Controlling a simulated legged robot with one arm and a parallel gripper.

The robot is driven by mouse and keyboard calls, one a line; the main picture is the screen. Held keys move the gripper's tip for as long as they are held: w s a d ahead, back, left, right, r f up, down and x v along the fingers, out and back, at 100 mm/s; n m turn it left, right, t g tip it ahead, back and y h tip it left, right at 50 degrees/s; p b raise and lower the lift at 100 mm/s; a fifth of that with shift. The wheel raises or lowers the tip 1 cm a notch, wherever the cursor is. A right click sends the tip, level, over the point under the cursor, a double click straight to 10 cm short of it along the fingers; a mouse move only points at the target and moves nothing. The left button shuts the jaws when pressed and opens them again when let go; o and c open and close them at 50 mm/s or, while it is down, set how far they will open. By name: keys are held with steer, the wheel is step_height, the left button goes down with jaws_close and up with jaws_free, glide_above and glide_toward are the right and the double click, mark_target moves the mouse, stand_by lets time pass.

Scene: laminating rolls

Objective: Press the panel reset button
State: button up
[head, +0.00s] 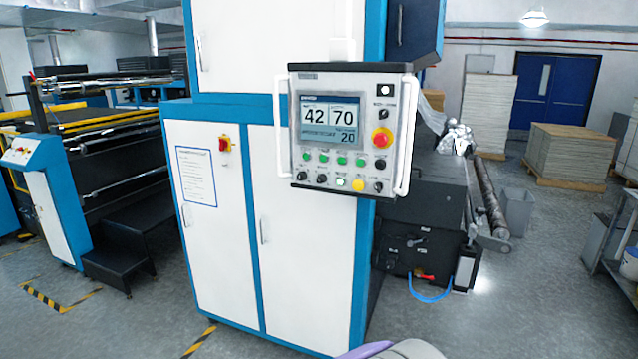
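The control panel (345,130) hangs in front of the white and blue cabinet, facing me, in the middle of the head view. A red mushroom button (381,138) is right of the screen. The labels are too small to read, so I cannot tell which is the reset button. My gripper is not in view.
White handles (407,140) flank the panel. Left are black steps (125,250) and a roller machine (110,130). Right are a dark machine (425,220) and stacked sheets (570,152).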

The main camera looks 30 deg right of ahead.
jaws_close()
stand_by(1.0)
